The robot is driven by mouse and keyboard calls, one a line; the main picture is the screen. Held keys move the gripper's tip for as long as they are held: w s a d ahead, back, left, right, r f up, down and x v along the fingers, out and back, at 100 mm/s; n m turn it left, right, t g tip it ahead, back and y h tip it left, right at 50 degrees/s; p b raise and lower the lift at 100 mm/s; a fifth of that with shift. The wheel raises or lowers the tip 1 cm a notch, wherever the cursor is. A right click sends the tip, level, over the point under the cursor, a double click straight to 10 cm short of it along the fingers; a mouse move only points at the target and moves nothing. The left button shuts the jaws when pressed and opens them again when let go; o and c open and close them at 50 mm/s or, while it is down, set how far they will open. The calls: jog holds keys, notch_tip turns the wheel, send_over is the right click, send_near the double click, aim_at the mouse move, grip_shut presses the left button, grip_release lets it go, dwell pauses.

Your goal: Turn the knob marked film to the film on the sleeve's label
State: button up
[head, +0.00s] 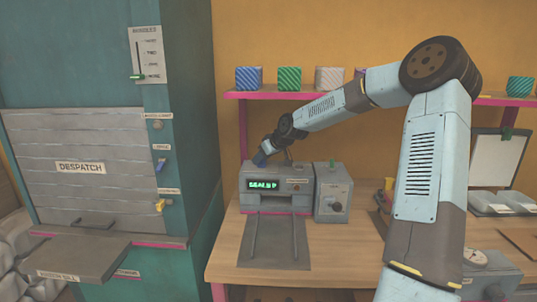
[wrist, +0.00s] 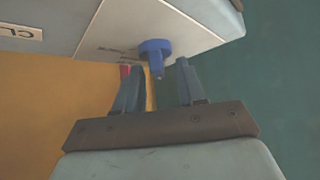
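In the wrist view a blue knob (wrist: 155,48) with a narrow stem stands on a pale plate with small dark lettering, too blurred to read. My gripper (wrist: 157,66) is open, with one finger on each side of the stem; I cannot tell whether either touches it. In the head view my gripper (head: 262,157) is at the top left of the grey sealing machine (head: 300,176), whose green display seems to read "SEALS P". I cannot make out the film marking or a labelled sleeve.
A grey control box (head: 332,182) with a dial stands right of the machine on the wooden bench (head: 240,262). A teal despatch cabinet (head: 189,110) is close on the left. Several striped pots stand on the pink shelf (head: 240,95) behind.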

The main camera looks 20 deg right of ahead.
jog(key=v, duration=1.3)
jog(key=shift+s+r, duration=0.15)
dwell(0.6)
